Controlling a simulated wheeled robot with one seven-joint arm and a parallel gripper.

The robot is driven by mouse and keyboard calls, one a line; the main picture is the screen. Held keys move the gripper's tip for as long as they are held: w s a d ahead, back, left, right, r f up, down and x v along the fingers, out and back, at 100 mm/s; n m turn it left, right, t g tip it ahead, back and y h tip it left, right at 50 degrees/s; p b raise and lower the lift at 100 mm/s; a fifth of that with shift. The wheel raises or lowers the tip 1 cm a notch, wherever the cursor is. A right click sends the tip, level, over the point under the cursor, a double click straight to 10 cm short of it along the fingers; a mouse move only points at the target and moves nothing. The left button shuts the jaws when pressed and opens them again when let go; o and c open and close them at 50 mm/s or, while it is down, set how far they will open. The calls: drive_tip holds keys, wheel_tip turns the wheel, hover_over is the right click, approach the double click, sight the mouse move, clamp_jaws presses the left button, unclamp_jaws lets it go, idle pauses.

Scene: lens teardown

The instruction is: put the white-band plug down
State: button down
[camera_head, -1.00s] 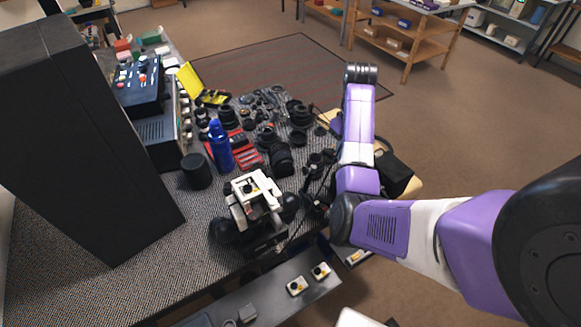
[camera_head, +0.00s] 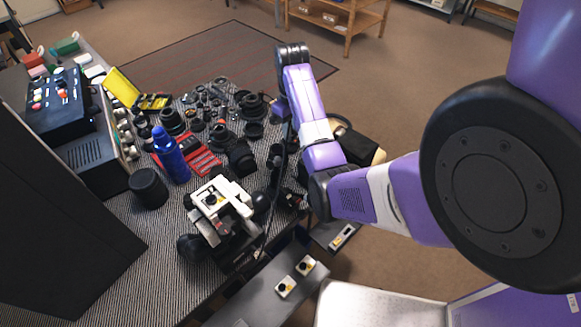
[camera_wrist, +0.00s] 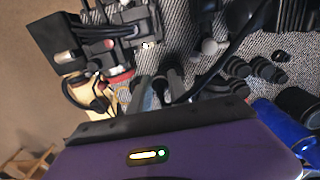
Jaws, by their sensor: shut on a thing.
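My gripper (camera_wrist: 158,88) shows in the wrist view, with its purple body along the bottom edge and its short fingers pointing up the picture over the worktop. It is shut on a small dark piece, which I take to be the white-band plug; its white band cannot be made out. In the head view my arm reaches over the right side of the worktop (camera_head: 112,215), and the fingertips and the plug are hidden there.
A blue bottle (camera_head: 170,157), a dark cylinder (camera_head: 148,188) and a red tool tray (camera_head: 203,161) stand on the crowded worktop. A white-topped device (camera_head: 222,201) is near the front. Dark lens parts lie behind. A grey drawer (camera_head: 262,308) holds small white-and-black pieces.

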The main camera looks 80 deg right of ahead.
sight(291, 169)
wheel_tip(291, 169, down, 16)
drive_tip(key=shift+r+b, duration=0.2)
drive_tip(key=shift+b, duration=0.25)
drive_tip(key=shift+f, duration=0.15)
drive_tip(key=c, duration=1.2)
unclamp_jaws()
drive_tip(key=shift+c, duration=0.2)
